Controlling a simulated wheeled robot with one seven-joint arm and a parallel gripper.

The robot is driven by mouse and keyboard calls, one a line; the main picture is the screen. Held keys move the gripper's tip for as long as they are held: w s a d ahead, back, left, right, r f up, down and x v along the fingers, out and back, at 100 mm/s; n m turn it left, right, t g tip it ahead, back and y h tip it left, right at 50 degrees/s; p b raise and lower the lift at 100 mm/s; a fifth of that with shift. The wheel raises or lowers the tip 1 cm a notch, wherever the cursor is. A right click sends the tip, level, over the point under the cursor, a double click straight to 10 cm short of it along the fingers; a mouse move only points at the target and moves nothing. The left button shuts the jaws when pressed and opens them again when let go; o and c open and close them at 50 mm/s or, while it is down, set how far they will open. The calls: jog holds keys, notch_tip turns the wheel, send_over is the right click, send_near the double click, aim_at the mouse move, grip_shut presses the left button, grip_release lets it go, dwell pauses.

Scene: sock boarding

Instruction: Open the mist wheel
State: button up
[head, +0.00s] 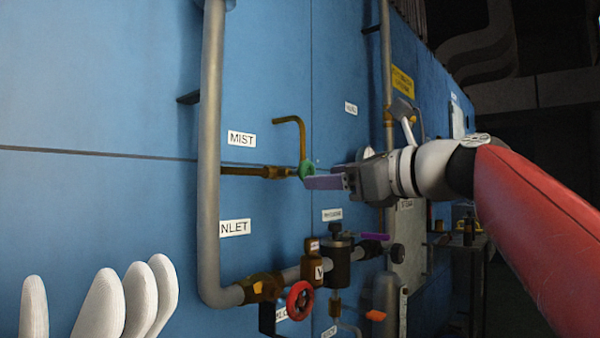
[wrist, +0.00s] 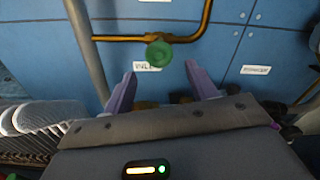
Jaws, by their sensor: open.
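The mist wheel is a small green handwheel (head: 306,169) on a brass pipe, right of and slightly below the MIST label (head: 241,139) on the blue panel. In the wrist view the green wheel (wrist: 159,54) lies ahead, between and just beyond the purple fingertips. My gripper (head: 310,182) comes in from the right, its purple finger close beside the wheel in the head view. In the wrist view my gripper (wrist: 160,69) is open, with nothing between its fingers. I cannot tell whether either finger touches the wheel.
A thick grey pipe (head: 211,150) runs upright left of the wheel. A bent brass pipe (head: 301,130) rises above it. Below are a red handwheel (head: 299,301) and a dark valve body (head: 336,265). White sock forms (head: 100,305) stand at lower left.

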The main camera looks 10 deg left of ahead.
aim_at(296, 172)
jog(key=shift+w+a+r, duration=0.1)
jog(key=shift+a+r, duration=0.05)
jog(key=shift+r, duration=0.3)
jog(key=p+x, duration=0.1)
jog(key=x, duration=0.6)
jog(key=shift+a+p, duration=0.25)
jog(key=shift+p, duration=0.1)
jog(key=c, duration=1)
